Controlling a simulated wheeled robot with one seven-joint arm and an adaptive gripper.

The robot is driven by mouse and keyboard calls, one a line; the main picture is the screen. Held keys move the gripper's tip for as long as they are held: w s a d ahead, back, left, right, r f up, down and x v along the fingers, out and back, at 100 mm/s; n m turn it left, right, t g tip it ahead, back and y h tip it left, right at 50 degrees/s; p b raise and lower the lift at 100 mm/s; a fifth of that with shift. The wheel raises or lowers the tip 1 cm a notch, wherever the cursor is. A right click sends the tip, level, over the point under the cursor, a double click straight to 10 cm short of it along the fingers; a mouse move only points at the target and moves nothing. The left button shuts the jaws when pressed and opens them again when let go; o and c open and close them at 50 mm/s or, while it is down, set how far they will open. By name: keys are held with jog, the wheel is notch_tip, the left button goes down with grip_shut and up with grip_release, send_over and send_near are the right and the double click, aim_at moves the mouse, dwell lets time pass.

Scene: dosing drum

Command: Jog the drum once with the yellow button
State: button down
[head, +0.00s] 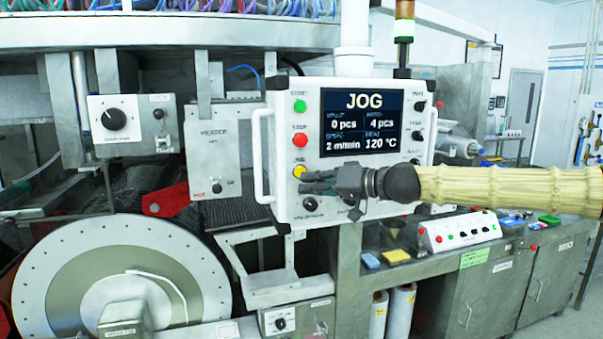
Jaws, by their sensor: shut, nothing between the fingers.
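The yellow button (299,171) is on the left side of a white control panel (284,210), below the green button (299,105) and the red button (299,140). The panel's screen (361,122) reads JOG, 0 pcs, 4 pcs, 2 m/min and 120 °C. My gripper (304,182) is shut and empty. It points left in front of the panel, with its tips just below and right of the yellow button. I cannot tell whether they touch it. The drum (70,245), a large pale disc with a ring of holes, stands at the lower left.
Black knobs (310,204) sit low on the panel, close to my gripper. A white handle bar (257,150) runs along the panel's left edge. A small white box with buttons (458,232) stands on the bench at right. A signal tower (404,30) rises behind the panel.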

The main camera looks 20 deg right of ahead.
jog(key=s, duration=0.2)
jog(key=shift+s, duration=0.35)
dwell(0.4)
